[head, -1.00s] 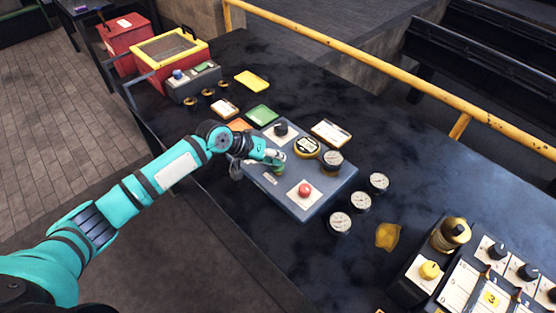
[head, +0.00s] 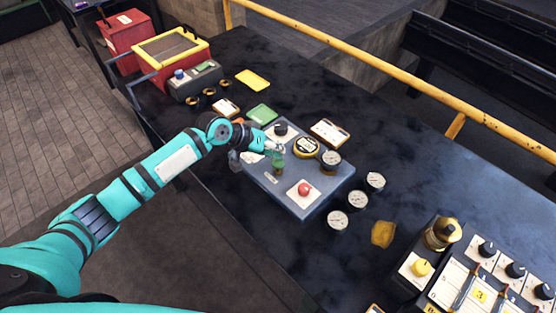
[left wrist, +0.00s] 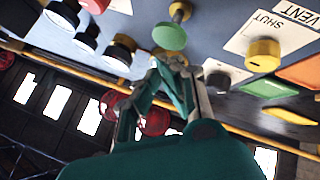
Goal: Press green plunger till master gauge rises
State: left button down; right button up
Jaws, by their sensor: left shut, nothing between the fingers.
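The green plunger (head: 278,166) stands on the blue-grey panel box (head: 322,198) on the dark bench. In the left wrist view it shows as a green round cap (left wrist: 169,37) on a brass stem. My left gripper (head: 276,147) is shut and empty, just beyond the plunger in the head view. In the left wrist view its closed fingertips (left wrist: 170,62) appear just below the cap, with a gap in the picture. A white-faced gauge (head: 331,158) stands on the panel; I take it for the master gauge. Its needle is too small to read. My right gripper is not in view.
The panel also bears a red knob (head: 305,189), a black knob (head: 281,129) and a yellow-rimmed round plate (head: 306,147). Several gauges (head: 357,199) stand to its right. A yellow rail (head: 390,87) runs along the bench's far side.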

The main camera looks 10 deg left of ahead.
aim_at(276, 160)
pick_arm(q)
jog(key=shift+r+p, duration=2.05)
jog(key=shift+r, duration=0.35)
jog(key=shift+f, duration=0.1)
